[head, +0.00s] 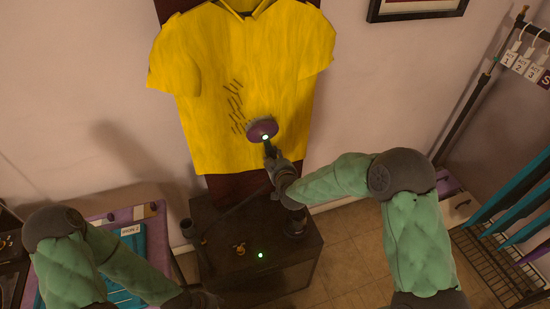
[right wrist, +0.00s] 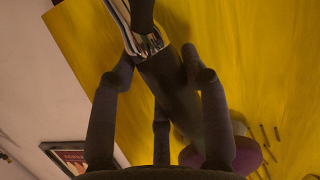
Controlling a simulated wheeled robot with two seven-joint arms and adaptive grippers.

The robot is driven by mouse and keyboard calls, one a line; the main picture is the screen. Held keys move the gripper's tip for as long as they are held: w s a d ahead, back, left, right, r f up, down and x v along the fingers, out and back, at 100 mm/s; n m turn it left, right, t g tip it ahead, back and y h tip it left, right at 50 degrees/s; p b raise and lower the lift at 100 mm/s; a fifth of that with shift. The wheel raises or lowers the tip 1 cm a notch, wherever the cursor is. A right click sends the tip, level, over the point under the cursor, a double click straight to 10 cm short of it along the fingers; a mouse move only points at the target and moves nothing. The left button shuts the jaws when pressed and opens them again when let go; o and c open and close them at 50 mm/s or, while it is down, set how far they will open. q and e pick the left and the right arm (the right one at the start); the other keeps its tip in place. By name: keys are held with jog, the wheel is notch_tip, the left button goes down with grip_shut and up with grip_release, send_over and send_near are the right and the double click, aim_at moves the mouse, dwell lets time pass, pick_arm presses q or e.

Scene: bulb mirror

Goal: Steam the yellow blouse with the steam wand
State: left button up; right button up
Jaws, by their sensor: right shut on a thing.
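The yellow blouse (head: 285,75) hangs against a dark red board on the wall. Several short dark crease marks show on its middle, left of the wand head. The steam wand (head: 262,127) has a round purple head with a green light, held in front of the blouse, right of and below the marks; whether it touches the cloth I cannot tell. My right gripper (head: 272,160) is shut on the wand's dark handle. In the right wrist view its fingers close around the handle (right wrist: 165,85). My left gripper (head: 204,300) is low at the bottom edge, dark and partly cut off.
A dark cabinet (head: 300,262) stands below the blouse with small items and a green light on it. A tray with a blue folded item (head: 120,250) lies at the left. A rack with numbered tags (head: 520,60) and blue garments stands at the right.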

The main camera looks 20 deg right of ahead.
jog(key=shift+d+f+b, duration=0.2)
jog(key=shift+f+b, duration=1.05)
jog(key=shift+f, duration=0.3)
jog(key=shift+s, duration=0.1)
jog(key=shift+r, duration=0.1)
jog(key=shift+r+p, duration=0.45)
jog(key=shift+a+r+p, duration=0.15)
jog(key=shift+r+p, duration=0.45)
jog(key=shift+r, duration=0.3)
jog(key=shift+a+r+p, duration=0.1)
jog(key=shift+r+p, duration=0.5)
jog(key=shift+r, duration=0.25)
jog(key=shift+d+r+p, duration=0.15)
jog(key=shift+r+p, duration=1.4)
jog(key=shift+r, duration=0.6)
jog(key=shift+w+d+r+p, duration=0.1)
jog(key=shift+r+p, duration=2.3)
jog(key=shift+r, duration=0.9)
jog(key=shift+w+d+r+p, duration=0.1)
jog(key=shift+r+p, duration=2.3)
jog(key=shift+r, duration=0.9)
jog(key=shift+f, duration=0.1)
